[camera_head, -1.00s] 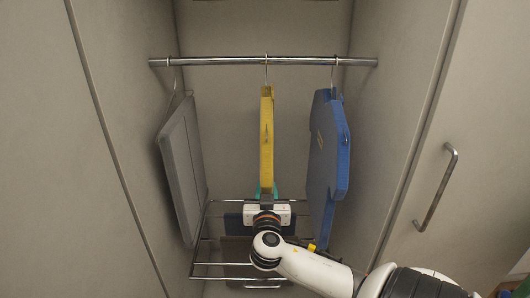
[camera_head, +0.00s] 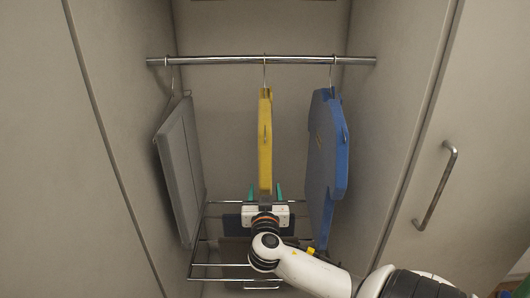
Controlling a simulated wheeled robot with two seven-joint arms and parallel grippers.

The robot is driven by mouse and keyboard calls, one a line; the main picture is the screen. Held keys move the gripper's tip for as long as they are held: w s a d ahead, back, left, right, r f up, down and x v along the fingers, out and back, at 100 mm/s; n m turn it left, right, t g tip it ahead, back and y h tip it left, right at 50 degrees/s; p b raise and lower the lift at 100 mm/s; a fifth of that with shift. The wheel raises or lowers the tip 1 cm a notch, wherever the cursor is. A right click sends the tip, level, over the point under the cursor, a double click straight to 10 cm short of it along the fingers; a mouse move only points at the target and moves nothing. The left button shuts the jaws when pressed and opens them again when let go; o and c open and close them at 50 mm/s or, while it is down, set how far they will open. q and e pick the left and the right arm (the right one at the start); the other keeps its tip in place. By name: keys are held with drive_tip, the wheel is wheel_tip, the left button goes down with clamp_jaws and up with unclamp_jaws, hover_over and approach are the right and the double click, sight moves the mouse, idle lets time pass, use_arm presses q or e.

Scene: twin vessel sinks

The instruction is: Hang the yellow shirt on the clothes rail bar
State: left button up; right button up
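The yellow shirt (camera_head: 265,150) hangs edge-on in the middle of the wardrobe. Its hook (camera_head: 265,72) reaches up to the clothes rail bar (camera_head: 215,61) and appears to be over it. My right gripper (camera_head: 265,192) is just below the shirt's lower end. Its two green fingertips stand apart on either side of that end, with a visible gap to the shirt. My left gripper is not in view.
A grey garment (camera_head: 180,170) hangs at the left of the bar and a blue one (camera_head: 326,160) at the right, close to my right arm. A wire rack (camera_head: 222,265) is below. A door with a handle (camera_head: 437,187) is at the right.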

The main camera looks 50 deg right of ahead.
drive_tip(key=shift+f, duration=0.1)
drive_tip(key=b+v, duration=0.2)
drive_tip(key=v, duration=0.9)
wheel_tip(320, 180, down, 19)
drive_tip(key=w+a+n+g+y+p, duration=0.1)
drive_tip(key=w+a+n+g+y, duration=0.15)
drive_tip(key=n+y, duration=0.3)
drive_tip(key=s+a+f+n+g+y+p, duration=0.1)
drive_tip(key=s+a+f+n+y, duration=0.1)
drive_tip(key=f, duration=0.7)
drive_tip(key=s+a+f+n+g+y+p, duration=0.1)
drive_tip(key=s+a+f+n+y, duration=0.15)
drive_tip(key=f, duration=0.65)
drive_tip(key=s+a+f+g+y, duration=0.1)
drive_tip(key=s+a+f+g, duration=0.1)
drive_tip(key=s+f, duration=0.4)
drive_tip(key=s+a+f+n+g+y+p, duration=0.1)
drive_tip(key=s+a+f, duration=0.3)
drive_tip(key=s, duration=0.8)
drive_tip(key=s+a+f+n+g+y+p, duration=0.1)
drive_tip(key=s+a+f+g, duration=0.2)
drive_tip(key=s+f, duration=0.6)
drive_tip(key=shift+s+y, duration=0.4)
drive_tip(key=shift+s, duration=0.05)
drive_tip(key=shift+a, duration=0.1)
